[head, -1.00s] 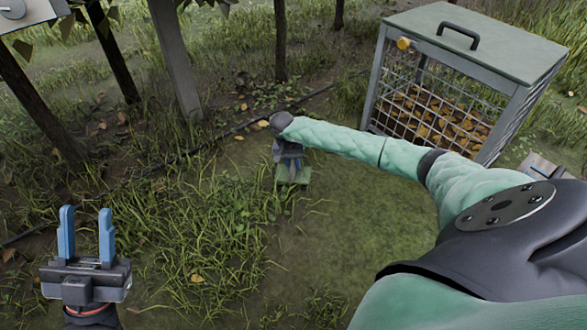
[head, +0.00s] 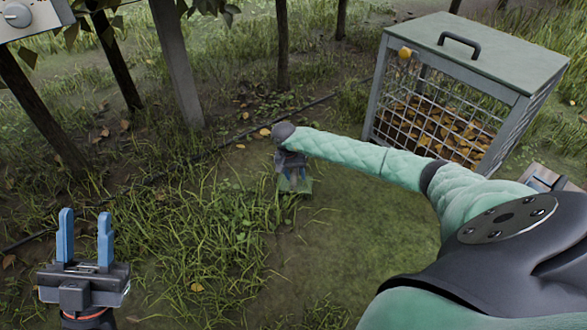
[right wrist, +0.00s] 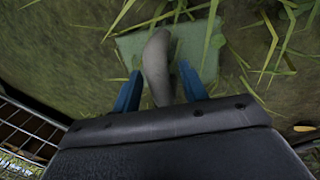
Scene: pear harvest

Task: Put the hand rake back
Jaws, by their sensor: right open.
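A curved grey-brown handle (right wrist: 156,62), apparently the hand rake's, shows in the right wrist view over a flat green pad (right wrist: 128,44). My right gripper (right wrist: 160,78) is open, with one blue finger on each side of the handle. I cannot tell whether a finger touches it. The rake's head is not clear to see. In the head view my right gripper (head: 292,174) points down at the green pad (head: 302,187), and my wrist hides the rake. My left gripper (head: 86,218) is open and empty at the lower left, above the grass.
A mesh-sided crate of leaves with a green lid (head: 478,48) stands at the right, beyond my right arm. A grey post (head: 178,70) and several trunks stand at the back left. A dark hose (head: 215,143) crosses the ground. Bare mossy ground lies right of the pad.

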